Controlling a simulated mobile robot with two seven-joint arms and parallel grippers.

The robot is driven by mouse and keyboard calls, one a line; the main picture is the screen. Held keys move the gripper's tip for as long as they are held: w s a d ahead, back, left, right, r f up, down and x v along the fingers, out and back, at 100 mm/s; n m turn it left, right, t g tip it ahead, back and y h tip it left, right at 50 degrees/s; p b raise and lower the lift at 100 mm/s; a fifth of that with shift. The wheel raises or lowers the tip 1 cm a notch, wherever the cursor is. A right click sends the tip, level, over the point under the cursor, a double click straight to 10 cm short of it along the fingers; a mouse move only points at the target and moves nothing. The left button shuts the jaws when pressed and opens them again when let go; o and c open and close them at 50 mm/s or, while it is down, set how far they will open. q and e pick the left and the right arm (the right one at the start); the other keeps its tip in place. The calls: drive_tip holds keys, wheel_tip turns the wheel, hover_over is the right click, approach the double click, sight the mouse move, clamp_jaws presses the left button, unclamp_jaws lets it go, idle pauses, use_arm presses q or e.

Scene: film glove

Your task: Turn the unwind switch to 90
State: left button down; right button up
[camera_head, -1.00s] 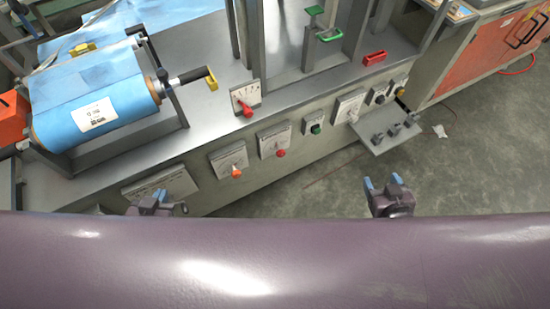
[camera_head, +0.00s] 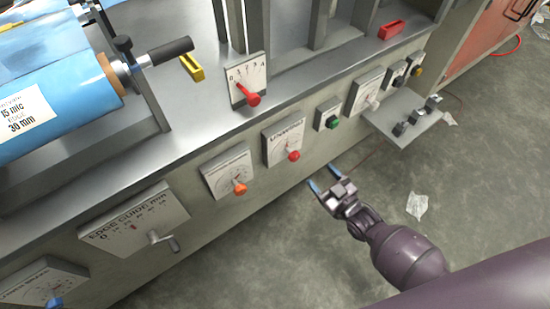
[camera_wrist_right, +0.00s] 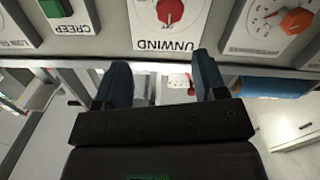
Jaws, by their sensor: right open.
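The unwind switch is a red knob (camera_head: 293,155) on a white dial plate (camera_head: 283,136) on the machine's front panel. In the right wrist view, the red knob (camera_wrist_right: 171,11) shows at the top on the plate marked UNWIND, partly cut off by the frame edge. My right gripper (camera_head: 323,178) is open and empty, with its blue-tipped fingers pointing towards the panel, just below and right of the knob. The fingers (camera_wrist_right: 163,75) show apart in the right wrist view, below the plate and not around the knob. My left gripper is out of view.
An orange knob (camera_head: 239,188) is left of the unwind plate, and a green button (camera_head: 333,122) is right of it. A red lever (camera_head: 250,97) stands above. A small shelf (camera_head: 413,125) juts out at right. The floor before the panel is open.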

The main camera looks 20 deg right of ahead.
sight(296, 160)
drive_tip(key=shift+y, duration=0.3)
drive_tip(key=w+a+f+b, duration=0.1)
drive_tip(key=w, duration=0.2)
drive_tip(key=w+a, duration=0.2)
drive_tip(key=w, duration=0.1)
drive_tip(key=w+a+f+b, duration=0.1)
drive_tip(key=w, duration=0.2)
drive_tip(key=shift+w+a+f+b, duration=0.2)
drive_tip(key=shift+a+f+b, duration=0.05)
drive_tip(key=shift+f+b, duration=0.1)
drive_tip(key=shift+w+a+r, duration=0.2)
drive_tip(key=shift+w+a, duration=0.05)
drive_tip(key=shift+w, duration=0.45)
drive_tip(key=c, duration=0.9)
